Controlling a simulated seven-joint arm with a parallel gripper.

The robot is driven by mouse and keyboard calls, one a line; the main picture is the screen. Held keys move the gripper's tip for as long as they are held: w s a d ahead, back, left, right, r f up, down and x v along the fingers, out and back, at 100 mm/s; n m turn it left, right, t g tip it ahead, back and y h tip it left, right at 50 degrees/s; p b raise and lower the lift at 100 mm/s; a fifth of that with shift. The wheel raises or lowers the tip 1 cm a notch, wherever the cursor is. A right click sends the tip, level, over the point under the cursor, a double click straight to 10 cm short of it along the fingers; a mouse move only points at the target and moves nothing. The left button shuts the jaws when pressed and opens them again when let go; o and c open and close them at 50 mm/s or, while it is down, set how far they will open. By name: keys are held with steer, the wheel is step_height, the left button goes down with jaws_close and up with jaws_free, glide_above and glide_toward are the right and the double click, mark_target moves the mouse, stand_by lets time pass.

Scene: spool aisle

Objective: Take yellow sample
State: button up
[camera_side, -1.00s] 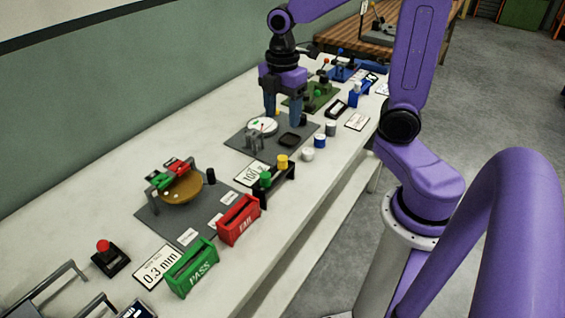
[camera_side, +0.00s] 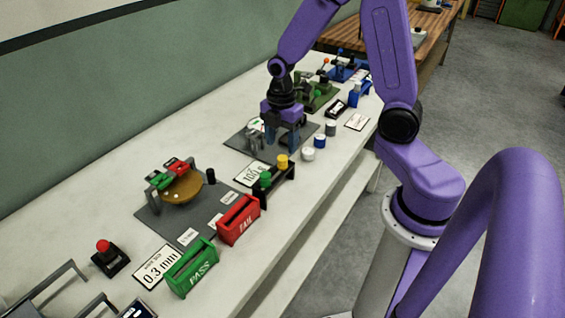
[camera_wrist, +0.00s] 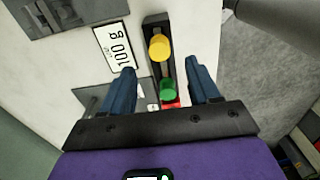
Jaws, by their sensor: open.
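The yellow sample (camera_side: 282,161) is a small yellow-topped cylinder standing in a black rack (camera_side: 272,180). A green sample (camera_side: 265,179) stands beside it in the same rack. My gripper (camera_side: 284,150) is open and empty, above the grey mat just behind the rack in the side view. In the wrist view the yellow sample (camera_wrist: 159,47) is ahead of my open gripper (camera_wrist: 165,75), between the lines of its two blue fingers and apart from them. The green sample (camera_wrist: 168,90) shows between the fingers, nearer the palm.
A "100 g" card (camera_side: 252,174) lies beside the rack. A white, a blue and a grey cylinder (camera_side: 319,141) stand right of my gripper. Red FAIL (camera_side: 238,220) and green PASS (camera_side: 191,268) bins stand nearer the camera, with a brown dish (camera_side: 182,190) on a grey mat.

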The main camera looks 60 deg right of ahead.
mark_target(282, 158)
steer(key=shift+d+f, duration=0.15)
steer(key=shift+f, duration=3.15)
steer(key=c, duration=1.1)
